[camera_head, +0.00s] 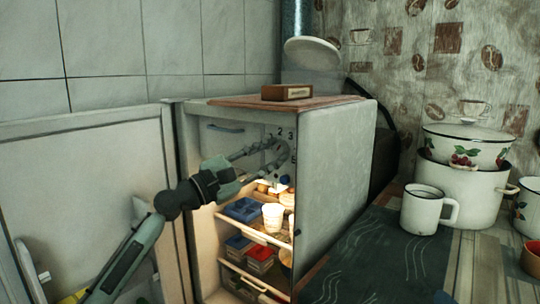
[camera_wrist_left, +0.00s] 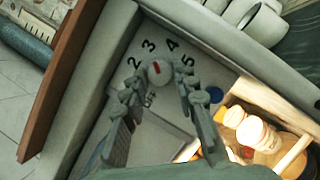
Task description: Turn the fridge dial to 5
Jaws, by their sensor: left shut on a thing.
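The fridge (camera_head: 338,165) stands with its door (camera_head: 85,150) swung open to the left. The dial (camera_wrist_left: 161,76) is a pale round knob with a short red mark, on a grey panel inside the fridge top. The numbers 2, 3, 4 and 5 curve around it in the wrist view. The red mark seems to point between 3 and 4. My left gripper (camera_head: 276,151) reaches in from the left; its two fingers (camera_wrist_left: 158,84) are shut on the dial, one on each side. In the head view the fingers largely hide the dial. My right gripper is not in view.
Lit shelves below hold a blue tray (camera_head: 243,209), a white cup (camera_head: 273,217) and several small boxes. A wooden board with a small box (camera_head: 287,92) lies on the fridge. A white mug (camera_head: 424,209) and enamel pots (camera_head: 466,185) stand on the counter at right.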

